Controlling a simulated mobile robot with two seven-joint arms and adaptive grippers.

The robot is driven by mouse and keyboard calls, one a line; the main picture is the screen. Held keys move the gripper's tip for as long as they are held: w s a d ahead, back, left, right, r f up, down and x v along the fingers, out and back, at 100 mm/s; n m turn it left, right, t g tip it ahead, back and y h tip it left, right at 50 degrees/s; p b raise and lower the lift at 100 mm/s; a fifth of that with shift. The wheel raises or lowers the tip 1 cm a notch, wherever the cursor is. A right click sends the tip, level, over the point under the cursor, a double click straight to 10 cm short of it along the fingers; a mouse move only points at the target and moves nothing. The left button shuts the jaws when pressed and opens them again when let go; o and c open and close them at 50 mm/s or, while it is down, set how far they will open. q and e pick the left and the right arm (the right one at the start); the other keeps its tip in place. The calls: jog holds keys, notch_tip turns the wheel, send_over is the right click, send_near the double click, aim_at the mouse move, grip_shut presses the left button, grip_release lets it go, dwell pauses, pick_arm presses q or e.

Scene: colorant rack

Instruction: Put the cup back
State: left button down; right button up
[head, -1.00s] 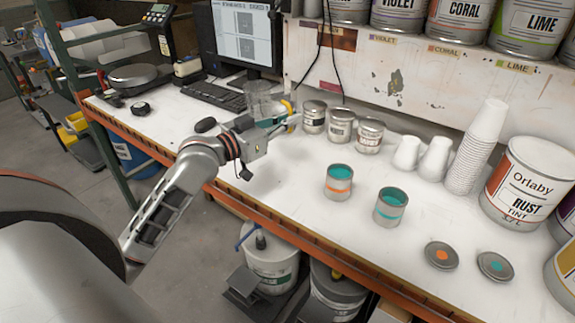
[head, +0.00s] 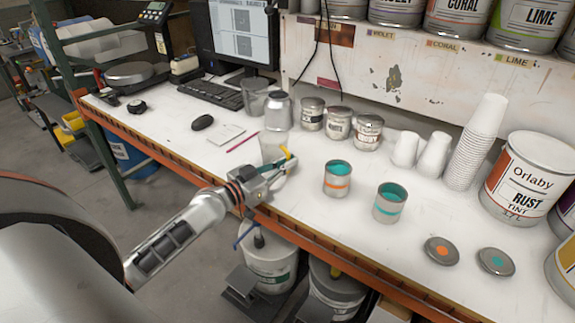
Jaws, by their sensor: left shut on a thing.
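My left gripper (head: 283,162) is over the front part of the white bench and is shut on a pale cup (head: 271,145). The cup looks upright, and the fingers partly hide its lower part. I cannot tell whether its bottom touches the bench. A silver can (head: 278,112) stands just behind it. Two white cups stand upside down at the back, one on the left (head: 404,148) and one on the right (head: 433,158). A tall stack of white cups (head: 478,145) leans beside them. My right gripper is out of view.
Two open cans of teal paint, one orange-banded (head: 337,186) and one teal-banded (head: 389,206), stand right of my gripper. Two lids (head: 441,252) (head: 496,263) lie at the front right. Small cans (head: 338,127) line the back. A mouse (head: 202,122) and keyboard (head: 210,94) are left.

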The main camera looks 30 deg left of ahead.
pick_arm(q)
jog(key=shift+f, duration=0.1)
jog(key=c, duration=2.2)
grip_release()
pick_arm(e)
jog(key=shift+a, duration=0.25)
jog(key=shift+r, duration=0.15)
pick_arm(q)
jog(key=shift+s, duration=0.2)
jog(key=b+v, duration=0.1)
jog(key=v, duration=0.9)
jog(key=shift+s+a, duration=0.1)
jog(key=shift+s+a+b, duration=0.15)
jog(key=shift+s+b, duration=0.2)
jog(key=shift+s, duration=0.3)
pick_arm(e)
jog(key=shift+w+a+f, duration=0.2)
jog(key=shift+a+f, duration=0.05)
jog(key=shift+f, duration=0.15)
